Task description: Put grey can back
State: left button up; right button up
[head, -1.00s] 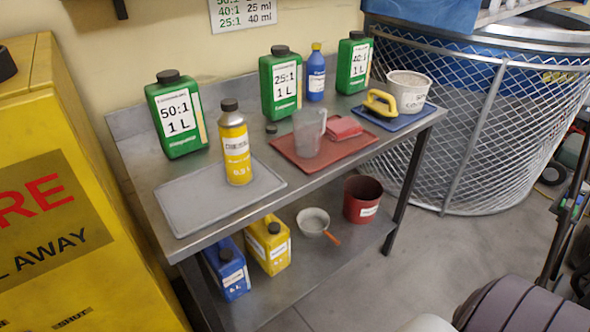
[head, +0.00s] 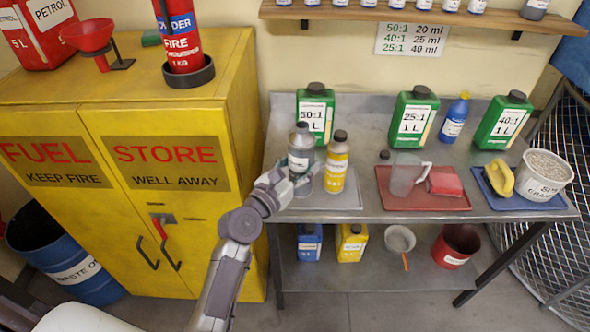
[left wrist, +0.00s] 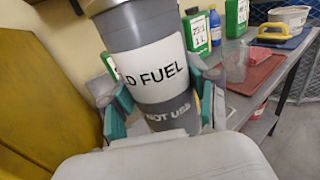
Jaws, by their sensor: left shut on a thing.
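The grey can (head: 301,146), with a dark cap and a white label, is upright in the jaws of my left gripper (head: 296,183). In the left wrist view the grey can (left wrist: 150,65) fills the middle, with "D FUEL" on its label and a finger pad on either side. In the head view it shows at the left end of the bench, just left of the yellow can (head: 336,166) on the grey mat (head: 347,201). I cannot tell if its base touches the mat. My right gripper is not in view.
A yellow fuel store cabinet (head: 110,120) stands left of the bench (head: 440,206). Green jugs (head: 315,112) line the bench's back. A red tray (head: 400,200) holds a clear jug (head: 405,172). A shelf with small bottles (head: 425,14) hangs above.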

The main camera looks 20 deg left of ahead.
pick_arm(q)
jog(key=w+a+f+b, duration=0.1)
jog(key=w+f+b, duration=0.1)
jog(key=w+f, duration=0.1)
jog(key=w+a+f+b, duration=0.2)
jog(key=w+f+b, duration=0.1)
jog(key=w+f, duration=0.1)
jog(key=w+a+f+b, duration=0.1)
jog(key=w+f+b, duration=0.1)
jog(key=w+f, duration=0.1)
jog(key=shift+w+a+f+b, duration=0.2)
jog(key=shift+a+b, duration=0.1)
jog(key=shift+b, duration=0.05)
jog(key=shift+f, duration=0.2)
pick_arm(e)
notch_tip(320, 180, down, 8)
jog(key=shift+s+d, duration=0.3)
pick_arm(q)
jog(key=o, duration=0.8)
jog(key=shift+f, duration=0.15)
jog(key=o, duration=0.5)
jog(key=shift+c, duration=0.2)
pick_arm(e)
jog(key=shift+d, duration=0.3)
